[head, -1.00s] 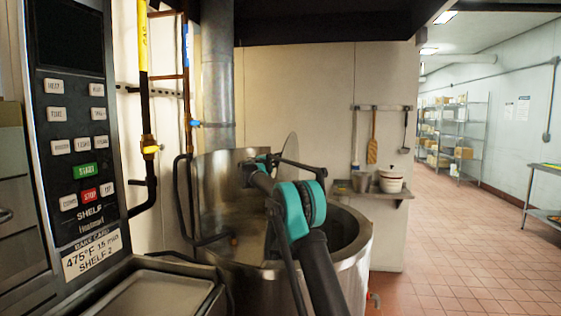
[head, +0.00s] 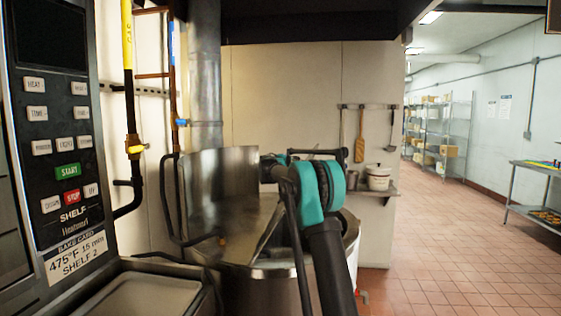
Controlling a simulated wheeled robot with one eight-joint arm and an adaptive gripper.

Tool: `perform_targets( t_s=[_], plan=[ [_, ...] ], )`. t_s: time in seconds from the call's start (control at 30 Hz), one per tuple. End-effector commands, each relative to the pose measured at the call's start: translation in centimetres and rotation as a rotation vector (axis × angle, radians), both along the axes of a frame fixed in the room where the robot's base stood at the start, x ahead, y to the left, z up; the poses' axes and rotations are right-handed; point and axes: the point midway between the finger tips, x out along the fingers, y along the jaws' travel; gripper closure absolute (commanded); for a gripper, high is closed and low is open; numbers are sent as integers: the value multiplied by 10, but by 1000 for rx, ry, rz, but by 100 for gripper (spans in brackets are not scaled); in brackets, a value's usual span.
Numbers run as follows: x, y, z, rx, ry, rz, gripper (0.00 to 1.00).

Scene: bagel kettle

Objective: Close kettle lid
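The large steel kettle (head: 351,262) stands ahead of me, partly hidden by my arm. A curved steel sheet (head: 215,180) stands upright at its back left and looks like the raised lid. A sloping metal surface shows below it, but I cannot tell whether it is lid or kettle interior. My gripper (head: 268,166) is at the far end of my arm, over the kettle and near the right edge of the upright sheet. My own wrist hides most of the fingers. I cannot tell whether they touch the sheet or are open.
A tall control panel (head: 62,150) and a steel tray (head: 150,300) are close on the left. Pipes run up the wall behind. A small shelf (head: 375,192) with a pot (head: 378,178) is on the wall behind the kettle. Open tiled floor (head: 450,250) lies to the right.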

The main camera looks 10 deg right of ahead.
Motion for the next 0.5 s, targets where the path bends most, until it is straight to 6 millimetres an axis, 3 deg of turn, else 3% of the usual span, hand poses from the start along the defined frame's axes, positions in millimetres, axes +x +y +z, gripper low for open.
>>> perform_targets(
  t_s=[0.03, 0.2, 0.5],
  plan=[
    [-5, -15, -5, 42, -13, -4, 100],
    [-19, -56, -29, 196, -65, -5, 100],
    [-38, -115, -86, 466, -153, -3, 100]
  ],
)
